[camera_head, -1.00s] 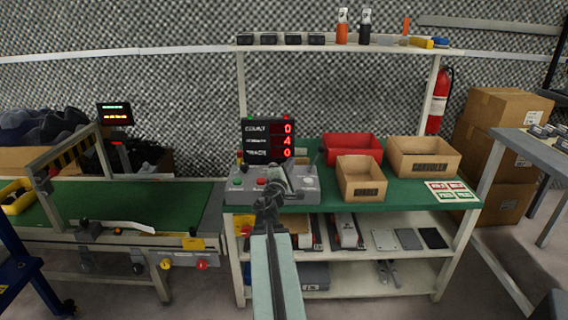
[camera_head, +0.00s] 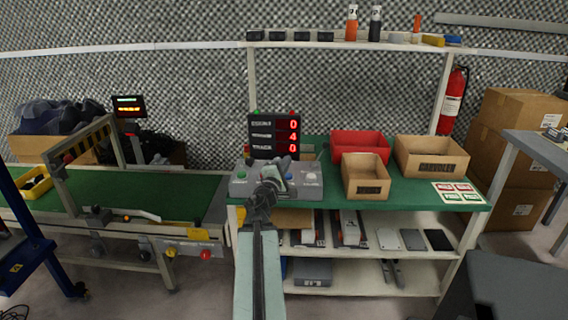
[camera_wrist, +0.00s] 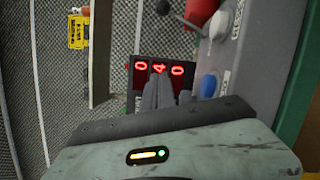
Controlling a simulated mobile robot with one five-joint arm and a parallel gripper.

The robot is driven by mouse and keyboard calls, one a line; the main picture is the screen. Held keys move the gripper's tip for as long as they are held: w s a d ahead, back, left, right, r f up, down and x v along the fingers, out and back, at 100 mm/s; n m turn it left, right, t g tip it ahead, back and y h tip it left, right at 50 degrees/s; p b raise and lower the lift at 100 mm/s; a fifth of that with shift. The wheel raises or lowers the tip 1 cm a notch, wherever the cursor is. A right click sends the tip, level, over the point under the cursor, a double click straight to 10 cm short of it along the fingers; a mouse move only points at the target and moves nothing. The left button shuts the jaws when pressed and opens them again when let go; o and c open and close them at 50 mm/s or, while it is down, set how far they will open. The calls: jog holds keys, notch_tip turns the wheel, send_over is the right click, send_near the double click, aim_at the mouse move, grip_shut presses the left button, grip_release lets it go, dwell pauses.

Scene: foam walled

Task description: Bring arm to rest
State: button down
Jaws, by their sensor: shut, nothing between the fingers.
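My arm reaches forward from the bottom of the head view. My gripper (camera_head: 280,165) is in front of the grey button box (camera_head: 305,188) on the green-topped workbench. It overlaps the box's middle in the picture, and I cannot tell whether it touches. In the wrist view my gripper (camera_wrist: 166,88) shows its fingers together and empty, in front of the black counter display (camera_wrist: 140,76) with red digits. A blue button (camera_wrist: 208,86) on the grey box is to the right of the fingers there.
A red bin (camera_head: 358,146) and two cardboard boxes (camera_head: 365,178) (camera_head: 430,157) stand on the bench to the right. A conveyor (camera_head: 140,195) is at the left. A grey table (camera_head: 540,145) and stacked cartons (camera_head: 515,110) are at the right. Floor shows between conveyor and bench.

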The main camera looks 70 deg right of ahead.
jog(key=shift+s, duration=0.1)
jog(key=shift+s+d, duration=0.15)
jog(key=shift+s, duration=0.2)
